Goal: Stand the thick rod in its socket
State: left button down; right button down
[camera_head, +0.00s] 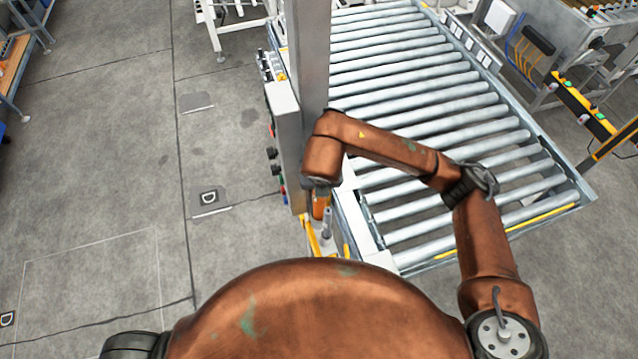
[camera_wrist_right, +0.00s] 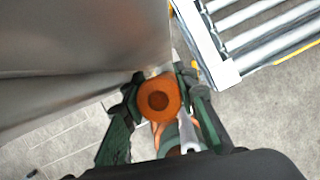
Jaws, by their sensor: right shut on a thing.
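My right gripper (camera_wrist_right: 157,90) is shut on an orange round piece with a dark centre, which I take to be the thick rod (camera_wrist_right: 160,84), seen end-on between the dark green fingers in the wrist view. In the head view, an orange part of the rod (camera_head: 319,207) shows just below my right wrist, beside the grey column. The socket cannot be made out; my gripper and arm hide the area below the rod. My left gripper is not in view.
A tall grey metal column (camera_head: 308,60) stands directly left of the gripper. A roller conveyor (camera_head: 430,95) with a pale side rail lies to the right. Yellow bars (camera_head: 311,236) are low beside the column. The floor (camera_head: 110,170) at left is open.

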jog(key=shift+f, duration=0.4)
jog(key=c, duration=1.4)
grip_release()
jog(key=shift+c, duration=0.2)
jog(key=v, duration=1.2)
jog(key=shift+d, duration=0.1)
